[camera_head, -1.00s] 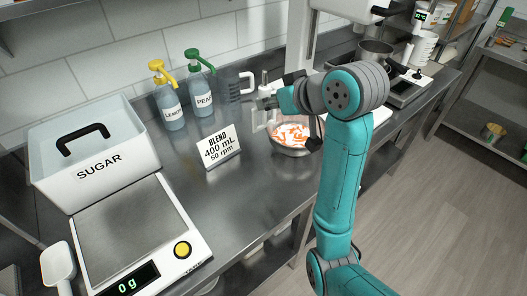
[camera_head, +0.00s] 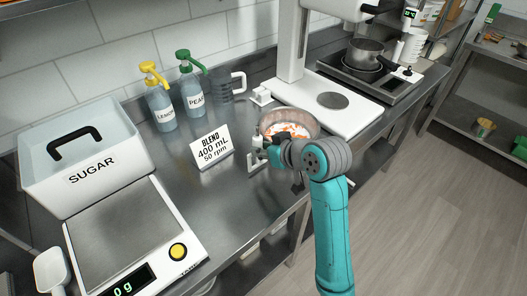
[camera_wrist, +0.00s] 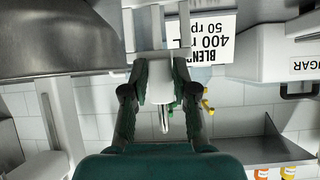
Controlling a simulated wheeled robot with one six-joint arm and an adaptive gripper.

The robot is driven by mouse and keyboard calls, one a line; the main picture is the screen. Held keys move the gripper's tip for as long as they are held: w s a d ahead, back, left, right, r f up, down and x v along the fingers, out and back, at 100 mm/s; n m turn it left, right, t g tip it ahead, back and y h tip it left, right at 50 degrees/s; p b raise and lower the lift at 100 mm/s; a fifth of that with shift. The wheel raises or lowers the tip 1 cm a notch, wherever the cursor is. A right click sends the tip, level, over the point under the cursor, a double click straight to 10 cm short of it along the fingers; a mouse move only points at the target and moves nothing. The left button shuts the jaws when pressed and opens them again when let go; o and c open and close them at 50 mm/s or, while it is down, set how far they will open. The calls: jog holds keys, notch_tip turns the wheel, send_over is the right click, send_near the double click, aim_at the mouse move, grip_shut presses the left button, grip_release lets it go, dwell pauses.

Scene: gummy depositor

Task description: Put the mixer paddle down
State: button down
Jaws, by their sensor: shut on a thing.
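The mixer paddle (camera_head: 252,164) is a pale, flat open frame, low over the counter between the bowl and the sign. In the wrist view the paddle (camera_wrist: 157,56) extends away from my fingers, its hub between them. My gripper (camera_head: 268,150) is shut on the paddle; the wrist view shows my gripper (camera_wrist: 160,92) with a finger on each side of the hub. My arm hides part of the paddle in the head view, and I cannot tell whether it touches the counter.
The bowl (camera_head: 305,119) of white and orange pieces stands just behind my gripper, before the mixer base (camera_head: 350,119). The "BLEND" sign (camera_head: 212,149) is left of the paddle. Pump bottles (camera_head: 160,112) stand behind. Counter (camera_head: 225,195) in front of the sign is clear.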

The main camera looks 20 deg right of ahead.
jog(key=shift+f, duration=0.55)
jog(key=shift+f, duration=0.15)
jog(key=c, duration=0.9)
grip_release()
jog(key=shift+r, duration=0.2)
jog(key=v, duration=1.2)
jog(key=shift+f, duration=0.1)
